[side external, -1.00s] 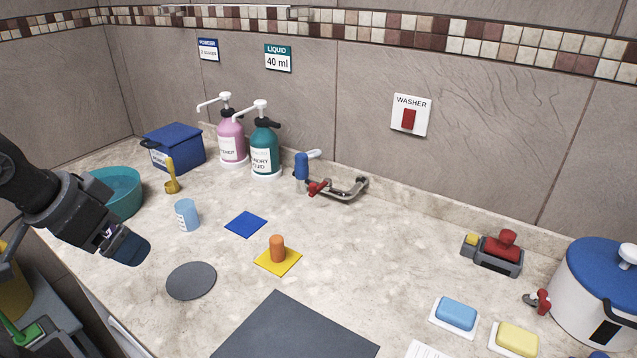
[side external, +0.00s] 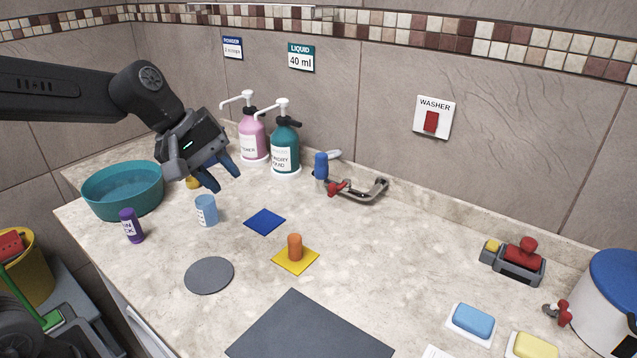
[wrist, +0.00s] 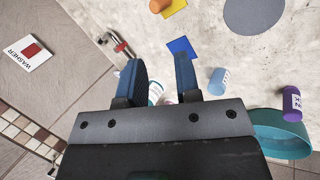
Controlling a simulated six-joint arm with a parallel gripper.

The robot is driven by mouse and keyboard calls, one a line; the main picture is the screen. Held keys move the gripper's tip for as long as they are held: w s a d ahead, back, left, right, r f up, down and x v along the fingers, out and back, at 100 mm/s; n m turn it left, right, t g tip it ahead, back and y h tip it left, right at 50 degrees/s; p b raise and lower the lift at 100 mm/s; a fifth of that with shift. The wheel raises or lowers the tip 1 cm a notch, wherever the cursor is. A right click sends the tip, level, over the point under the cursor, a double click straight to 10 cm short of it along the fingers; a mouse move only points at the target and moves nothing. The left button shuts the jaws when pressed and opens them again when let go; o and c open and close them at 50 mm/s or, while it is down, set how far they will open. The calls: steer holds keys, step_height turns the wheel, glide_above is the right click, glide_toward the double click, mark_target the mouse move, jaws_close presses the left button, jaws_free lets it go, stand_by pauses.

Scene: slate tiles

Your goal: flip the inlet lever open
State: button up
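A metal pipe fitting (side external: 365,193) on the counter by the back wall carries a red lever (side external: 337,188) and a blue upright handle (side external: 321,165). In the wrist view the fitting's red part (wrist: 118,46) shows at upper left, beyond the fingers. Another small red-handled tap (side external: 560,312) sits on the white pot at far right; no label shows which is the inlet lever.
A light blue cup (side external: 206,210), purple bottle (side external: 131,226) and teal bowl (side external: 122,190) are at left. The counter before the fitting is clear around the blue square (side external: 264,221).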

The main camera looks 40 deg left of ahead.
steer(key=w+a+f+n, duration=0.1)
steer(key=w+n, duration=0.1)
steer(key=w, duration=0.1)
steer(key=w+n+h, duration=0.1)
steer(key=w+n, duration=0.2)
steer(key=w+a+f+n, duration=0.1)
steer(key=w+n, duration=0.1)
steer(key=w, duration=0.1)
steer(key=shift+w+a+f+n, duration=0.3)
steer(key=shift+a+f, duration=0.05)
steer(key=c, duration=0.4)
steer(key=w+a+f+n, duration=0.1)
steer(key=w+n, duration=0.1)
steer(key=w+a+f+n+h, duration=0.1)
steer(key=w+f+n, duration=0.1)
steer(key=w+n, duration=0.1)
steer(key=w+a+f+n+t, duration=0.1)
steer(key=w+a+n, duration=0.1)
steer(key=shift+w+a+f, duration=0.1)
steer(key=shift+w+f, duration=0.1)
steer(key=shift+w, duration=0.2)
jaws_close()
